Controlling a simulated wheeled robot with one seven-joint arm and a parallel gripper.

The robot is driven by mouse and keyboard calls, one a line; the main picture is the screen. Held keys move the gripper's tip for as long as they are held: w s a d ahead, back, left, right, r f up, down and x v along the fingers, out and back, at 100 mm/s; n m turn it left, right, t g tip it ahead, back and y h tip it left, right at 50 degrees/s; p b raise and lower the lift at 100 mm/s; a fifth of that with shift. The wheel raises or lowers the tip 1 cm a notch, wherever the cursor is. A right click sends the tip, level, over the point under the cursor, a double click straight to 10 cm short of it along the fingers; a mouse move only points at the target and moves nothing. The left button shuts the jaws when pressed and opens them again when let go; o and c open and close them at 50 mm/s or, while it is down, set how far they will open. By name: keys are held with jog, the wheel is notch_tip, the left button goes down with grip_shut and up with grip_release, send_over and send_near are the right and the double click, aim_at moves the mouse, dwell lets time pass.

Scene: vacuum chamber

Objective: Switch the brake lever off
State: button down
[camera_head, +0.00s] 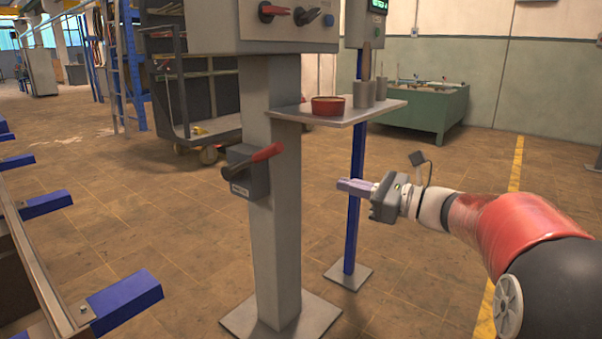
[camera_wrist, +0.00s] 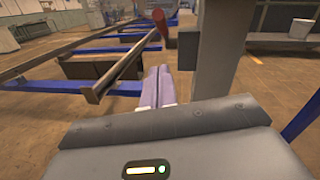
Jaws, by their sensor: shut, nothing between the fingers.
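The brake lever (camera_head: 265,153) has a red handle and sits on a dark grey box (camera_head: 248,173) on the side of a grey pedestal column. Its handle slopes up to the right in the head view. In the wrist view the red handle (camera_wrist: 160,20) shows at the top, past my fingertips. My gripper (camera_head: 343,186) is shut and empty. In the head view it is to the right of the lever and a little lower, apart from it. Its closed fingers (camera_wrist: 157,82) point towards the handle in the wrist view.
A control panel (camera_head: 290,22) with a red and a black switch tops the column. A thin blue post (camera_head: 354,190) stands behind my gripper. Blue-ended rails (camera_head: 125,303) lie at left.

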jog(key=shift+w+d, duration=0.15)
jog(key=shift+d, duration=0.05)
jog(key=shift+a, duration=0.1)
jog(key=r+x, duration=0.3)
jog(key=x, duration=0.9)
jog(key=shift+a, duration=0.35)
jog(key=shift+r, duration=0.1)
